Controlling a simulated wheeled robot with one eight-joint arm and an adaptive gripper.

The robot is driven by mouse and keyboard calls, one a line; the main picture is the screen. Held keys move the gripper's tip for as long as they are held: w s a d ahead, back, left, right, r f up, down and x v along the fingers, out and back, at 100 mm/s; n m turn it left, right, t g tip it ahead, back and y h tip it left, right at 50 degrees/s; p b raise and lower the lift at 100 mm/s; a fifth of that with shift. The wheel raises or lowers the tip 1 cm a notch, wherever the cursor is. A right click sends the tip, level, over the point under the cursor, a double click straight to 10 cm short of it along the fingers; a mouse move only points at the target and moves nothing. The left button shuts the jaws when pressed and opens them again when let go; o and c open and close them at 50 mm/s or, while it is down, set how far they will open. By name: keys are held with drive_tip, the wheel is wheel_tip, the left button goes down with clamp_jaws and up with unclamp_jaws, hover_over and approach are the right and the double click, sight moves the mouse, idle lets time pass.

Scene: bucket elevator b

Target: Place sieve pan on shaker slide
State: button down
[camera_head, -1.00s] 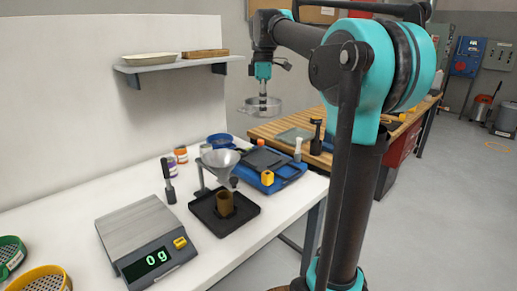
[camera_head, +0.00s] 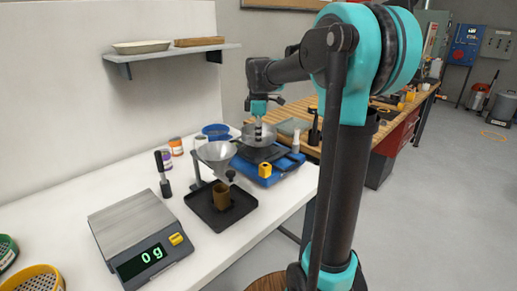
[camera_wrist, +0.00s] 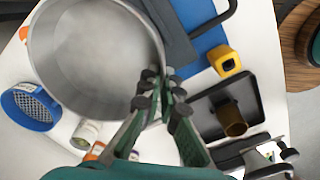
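The sieve pan (camera_head: 258,136) is a round, shallow silver metal pan. It fills the upper left of the wrist view (camera_wrist: 95,55) and looks empty. My gripper (camera_wrist: 162,92) is shut on its near rim; in the head view the gripper (camera_head: 258,127) points down at the pan. The shaker (camera_head: 284,170) is a blue base with a dark slide (camera_head: 262,154) on top. The pan is over the rear part of the slide. I cannot tell whether it touches the slide. In the wrist view the dark slide (camera_wrist: 168,30) shows beside the pan, partly hidden.
A funnel (camera_head: 215,152) on a stand and a brown cup (camera_head: 222,195) on a black tray (camera_head: 232,217) stand close in front of the shaker. A blue sieve (camera_head: 214,131) lies behind. A scale (camera_head: 130,222) reads 0 g. A wall shelf (camera_head: 180,51) is at upper left.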

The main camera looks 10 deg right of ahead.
drive_tip(key=shift+f, duration=2.05)
drive_tip(key=shift+f, duration=0.1)
drive_tip(key=c, duration=1.7)
unclamp_jaws()
wheel_tip(320, 180, up, 12)
drive_tip(key=shift+s+r, duration=0.1)
drive_tip(key=shift+r, duration=0.05)
